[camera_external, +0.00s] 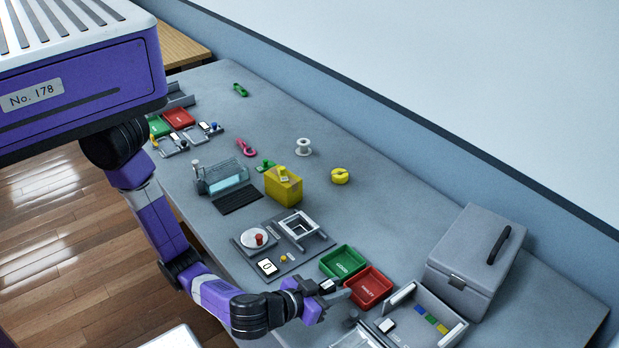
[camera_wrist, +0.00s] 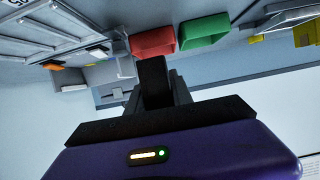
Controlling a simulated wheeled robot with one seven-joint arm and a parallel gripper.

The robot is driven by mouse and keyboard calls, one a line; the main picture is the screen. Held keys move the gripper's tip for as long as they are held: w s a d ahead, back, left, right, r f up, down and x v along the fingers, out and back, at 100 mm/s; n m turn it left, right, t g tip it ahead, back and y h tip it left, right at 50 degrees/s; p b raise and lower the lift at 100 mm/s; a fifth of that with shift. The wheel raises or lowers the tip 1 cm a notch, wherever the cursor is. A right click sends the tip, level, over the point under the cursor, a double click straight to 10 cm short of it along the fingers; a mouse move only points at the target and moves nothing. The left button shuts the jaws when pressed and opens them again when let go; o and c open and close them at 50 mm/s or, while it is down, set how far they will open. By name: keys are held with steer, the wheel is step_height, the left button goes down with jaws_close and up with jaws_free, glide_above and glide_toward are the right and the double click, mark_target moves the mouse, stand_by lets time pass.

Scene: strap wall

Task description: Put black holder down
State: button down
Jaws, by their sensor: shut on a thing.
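My gripper (camera_external: 338,296) is low over the front edge of the grey bench, just in front of the red tray. In the wrist view the gripper (camera_wrist: 154,72) shows from behind, shut on a dark piece. That piece looks like the black holder (camera_wrist: 153,85), but it blends with the dark fingers and its full shape is hidden. In the outside view I cannot pick the holder out clearly from the gripper. Whether it touches the bench cannot be told.
A green tray (camera_external: 342,262) and a red tray (camera_external: 369,287) lie right beside the gripper. A grey open fixture (camera_external: 449,325) with coloured blocks is to the right, a lidded grey box (camera_external: 474,262) behind it. A panel with a round dial (camera_external: 255,238) is to the left.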

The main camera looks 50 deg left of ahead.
mark_target(334, 314)
steer(key=shift+f, duration=3.35)
steer(key=shift+f, duration=0.1)
steer(key=c, duration=1.4)
jaws_free()
steer(key=shift+r, duration=0.2)
steer(key=b+v, duration=0.1)
steer(key=v, duration=1.1)
